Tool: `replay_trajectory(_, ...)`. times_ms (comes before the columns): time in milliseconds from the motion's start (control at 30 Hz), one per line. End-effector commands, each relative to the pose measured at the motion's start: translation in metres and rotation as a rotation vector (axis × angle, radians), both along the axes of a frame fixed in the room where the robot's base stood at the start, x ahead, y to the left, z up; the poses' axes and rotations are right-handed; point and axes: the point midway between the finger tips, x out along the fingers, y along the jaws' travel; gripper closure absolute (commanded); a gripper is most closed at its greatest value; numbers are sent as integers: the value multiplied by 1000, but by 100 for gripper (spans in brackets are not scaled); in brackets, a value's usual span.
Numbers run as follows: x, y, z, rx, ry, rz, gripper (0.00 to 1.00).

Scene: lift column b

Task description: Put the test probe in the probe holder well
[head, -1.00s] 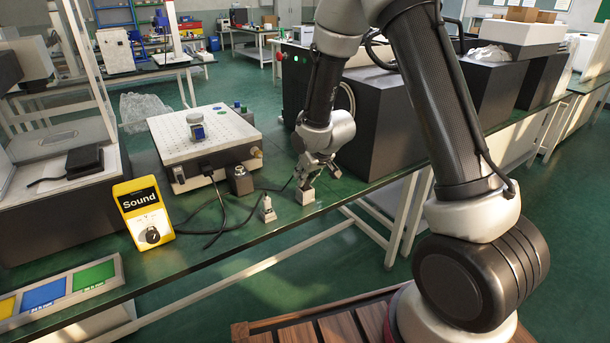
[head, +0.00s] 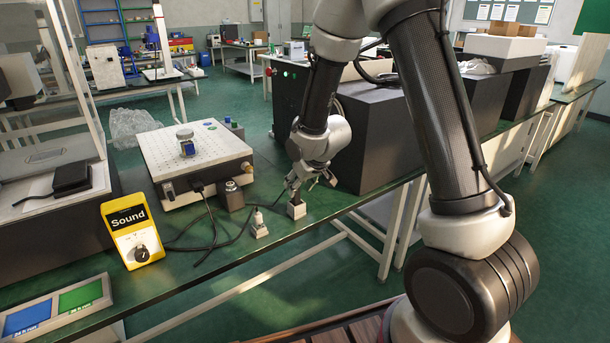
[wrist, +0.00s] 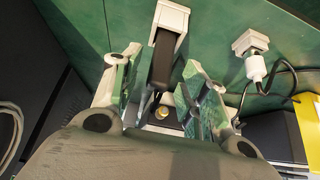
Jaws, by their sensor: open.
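A small white block (head: 297,210) stands near the front edge of the green bench; it looks like the probe holder, and it also shows at the top of the wrist view (wrist: 173,17). A dark upright bar (wrist: 162,62) rises from it between my fingers, probably the test probe; its lower end is hidden in the block. My gripper (head: 312,182) is just above the block. In the wrist view its fingers (wrist: 158,88) are spread, one on each side of the bar, with gaps visible. A second white base (head: 260,231) with a white corded piece stands to the left.
A yellow Sound meter (head: 132,230), a perforated box (head: 190,150) and black cables lie left of my gripper. A large black cabinet (head: 375,135) stands close behind on the right. The bench's front edge is near.

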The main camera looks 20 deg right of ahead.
Motion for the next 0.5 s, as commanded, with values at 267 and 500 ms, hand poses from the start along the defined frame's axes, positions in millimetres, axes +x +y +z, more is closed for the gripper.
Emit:
replay_trajectory(267, -32, -11, 54, 0, -4, 0, 56)
replay_trajectory(500, -44, -14, 72, 0, 0, 0, 56)
